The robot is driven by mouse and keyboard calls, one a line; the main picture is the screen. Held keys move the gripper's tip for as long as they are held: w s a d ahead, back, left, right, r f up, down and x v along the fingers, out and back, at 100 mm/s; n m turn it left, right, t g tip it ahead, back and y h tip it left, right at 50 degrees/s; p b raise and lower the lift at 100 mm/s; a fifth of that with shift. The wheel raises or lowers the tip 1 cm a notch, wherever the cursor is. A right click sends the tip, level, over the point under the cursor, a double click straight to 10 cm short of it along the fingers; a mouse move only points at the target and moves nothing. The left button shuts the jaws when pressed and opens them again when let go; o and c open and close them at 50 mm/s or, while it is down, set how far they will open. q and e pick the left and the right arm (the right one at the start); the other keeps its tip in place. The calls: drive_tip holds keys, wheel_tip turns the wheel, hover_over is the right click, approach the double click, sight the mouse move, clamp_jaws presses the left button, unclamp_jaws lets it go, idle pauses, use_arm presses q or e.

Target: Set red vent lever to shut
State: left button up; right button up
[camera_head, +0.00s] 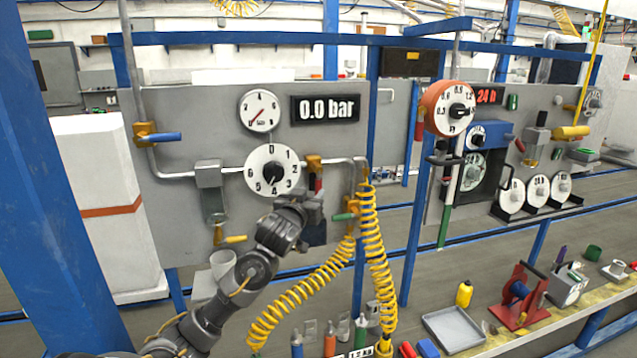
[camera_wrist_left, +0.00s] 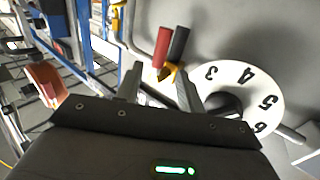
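The red vent lever (camera_wrist_left: 162,46) shows in the left wrist view, next to a dark lever-shaped piece (camera_wrist_left: 179,44) on a brass valve body (camera_wrist_left: 172,72). In the head view only a little red of the lever (camera_head: 319,184) shows below the brass valve (camera_head: 313,162), right of the white numbered dial (camera_head: 271,170). My left gripper (camera_head: 312,207) is just below the valve and partly covers it. In the left wrist view, my left gripper (camera_wrist_left: 160,88) has its fingers apart, with the valve and lever beyond and between the tips. Contact cannot be told. My right gripper is not in view.
The display (camera_head: 325,108) reads 0.0 bar beside a round gauge (camera_head: 260,111). A yellow coiled hose (camera_head: 372,255) hangs just right of my left gripper. A blue-handled valve (camera_head: 160,137) is at the panel's upper left. A grey tray (camera_head: 453,330) lies on the bench.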

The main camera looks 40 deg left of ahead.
sight(317, 185)
use_arm(q)
drive_tip(key=p+x, duration=0.2)
drive_tip(key=x, duration=0.4)
drive_tip(key=shift+r, duration=0.1)
drive_tip(key=shift+w+a, duration=0.15)
drive_tip(key=shift+w, duration=0.5)
drive_tip(key=shift+c, duration=0.2)
clamp_jaws()
